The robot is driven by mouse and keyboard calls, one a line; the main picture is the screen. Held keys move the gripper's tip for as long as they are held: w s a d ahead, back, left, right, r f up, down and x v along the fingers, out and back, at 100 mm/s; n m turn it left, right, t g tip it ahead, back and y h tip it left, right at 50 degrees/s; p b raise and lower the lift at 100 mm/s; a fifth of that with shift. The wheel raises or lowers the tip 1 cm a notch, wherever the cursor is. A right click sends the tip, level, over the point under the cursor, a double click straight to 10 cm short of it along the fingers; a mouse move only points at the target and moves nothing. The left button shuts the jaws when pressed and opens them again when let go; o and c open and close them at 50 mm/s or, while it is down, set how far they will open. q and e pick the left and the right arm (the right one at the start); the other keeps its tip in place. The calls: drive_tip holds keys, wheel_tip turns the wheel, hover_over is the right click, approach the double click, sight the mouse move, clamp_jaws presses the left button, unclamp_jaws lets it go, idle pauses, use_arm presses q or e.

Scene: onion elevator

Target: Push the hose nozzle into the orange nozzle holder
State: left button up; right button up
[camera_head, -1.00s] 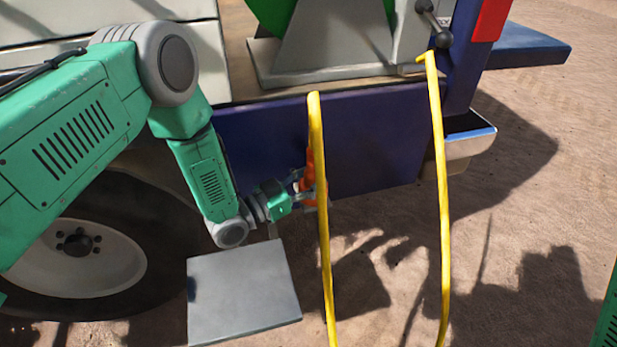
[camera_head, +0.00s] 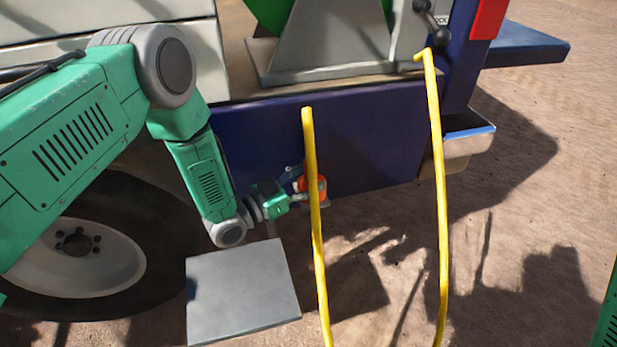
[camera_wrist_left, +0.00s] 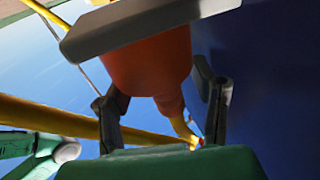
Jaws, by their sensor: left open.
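The orange nozzle holder (camera_head: 312,184) is low on the truck's blue side, partly hidden by the yellow hose (camera_head: 313,240). In the left wrist view, a wide orange cup (camera_wrist_left: 150,62) tapers to a narrower orange part, with yellow hose (camera_wrist_left: 60,118) at its lower end. I cannot tell where nozzle and holder meet. My left gripper (camera_head: 300,197) is at the orange parts. In the left wrist view, its open fingers (camera_wrist_left: 163,108) are on either side of the narrower orange part; contact is unclear. My right gripper is not in view.
The blue truck side (camera_head: 375,145) is close beside the left gripper. A grey step plate (camera_head: 243,290) is below my left forearm, and a wheel (camera_head: 75,245) is at left. Another length of yellow hose (camera_head: 440,190) hangs at right. Open sandy ground lies to the right.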

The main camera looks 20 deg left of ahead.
use_arm(q)
drive_tip(key=shift+s+d+f, duration=0.1)
drive_tip(key=shift+s+f, duration=0.2)
drive_tip(key=shift+f, duration=0.1)
drive_tip(key=shift+s+a+f, duration=0.1)
drive_tip(key=shift+s+a, duration=0.1)
drive_tip(key=shift+s, duration=0.1)
drive_tip(key=w+a+r+v, duration=0.1)
drive_tip(key=v, duration=1)
drive_tip(key=s+f+n+g+y+p, duration=0.5)
drive_tip(key=s+f+g+y, duration=0.3)
drive_tip(key=s, duration=0.4)
drive_tip(key=s+a+n+g+y+p, duration=0.1)
drive_tip(key=s+g, duration=0.2)
drive_tip(key=s, duration=0.4)
drive_tip(key=s+a+n+g+y+p, duration=0.1)
drive_tip(key=s+g+y, duration=0.1)
drive_tip(key=s, duration=0.6)
drive_tip(key=shift+s+a+r+g+y, duration=0.3)
drive_tip(key=shift+a+r+g, duration=0.1)
drive_tip(key=shift+g, duration=0.3)
drive_tip(key=shift+w, duration=0.15)
